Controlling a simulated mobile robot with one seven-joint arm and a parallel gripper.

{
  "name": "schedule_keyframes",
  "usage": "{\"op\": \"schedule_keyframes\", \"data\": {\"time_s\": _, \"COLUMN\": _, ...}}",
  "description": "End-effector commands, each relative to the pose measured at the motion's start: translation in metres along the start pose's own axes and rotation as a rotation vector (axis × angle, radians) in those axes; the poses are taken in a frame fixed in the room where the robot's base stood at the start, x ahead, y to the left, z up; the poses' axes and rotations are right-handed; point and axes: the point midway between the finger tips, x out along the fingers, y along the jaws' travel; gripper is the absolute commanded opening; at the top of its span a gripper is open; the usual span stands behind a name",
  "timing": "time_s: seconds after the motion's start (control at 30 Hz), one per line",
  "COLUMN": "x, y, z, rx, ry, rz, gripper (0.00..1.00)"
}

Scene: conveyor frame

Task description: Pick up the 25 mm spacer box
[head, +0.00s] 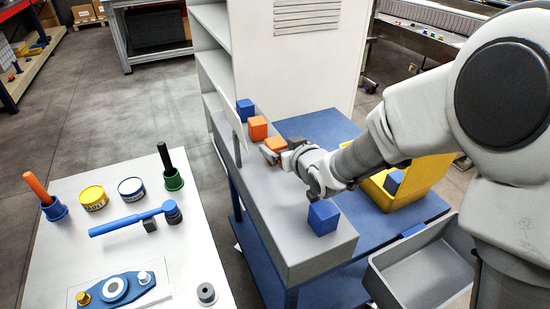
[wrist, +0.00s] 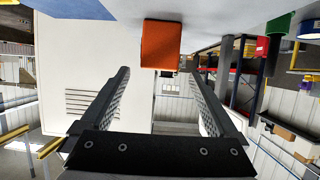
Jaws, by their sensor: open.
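No label shows which one is the 25 mm spacer box. My gripper (head: 267,154) is open beside the second orange box, partly in front of it. In the wrist view, an orange box (wrist: 160,44) lies ahead, just beyond the open fingertips (wrist: 160,75) and roughly centred. Nothing is held.
The grey bed (head: 290,245) stands on a blue frame. A white upright panel (head: 232,118) rises at its left edge. A yellow bin (head: 430,178) with a blue box and an empty grey tray (head: 420,285) are at right. A white table (head: 120,255) with tools and tins is at left.

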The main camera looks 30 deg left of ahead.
Motion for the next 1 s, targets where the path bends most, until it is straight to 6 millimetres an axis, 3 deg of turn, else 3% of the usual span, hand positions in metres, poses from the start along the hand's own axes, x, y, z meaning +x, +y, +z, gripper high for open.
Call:
{"op": "schedule_keyframes", "data": {"time_s": 0.37, "x": 0.034, "y": 0.000, "z": 0.002, "rx": 0.000, "ry": -0.001, "rz": -0.001, "gripper": 0.95}}
{"op": "schedule_keyframes", "data": {"time_s": 0.63, "x": 0.069, "y": 0.001, "z": 0.001, "rx": -0.001, "ry": -0.001, "rz": -0.001, "gripper": 0.95}}
{"op": "schedule_keyframes", "data": {"time_s": 0.97, "x": 0.075, "y": 0.002, "z": 0.000, "rx": 0.000, "ry": 0.000, "rz": 0.000, "gripper": 0.95}}
{"op": "schedule_keyframes", "data": {"time_s": 1.0, "x": 0.075, "y": 0.002, "z": 0.000, "rx": 0.000, "ry": 0.000, "rz": 0.000, "gripper": 0.90}}
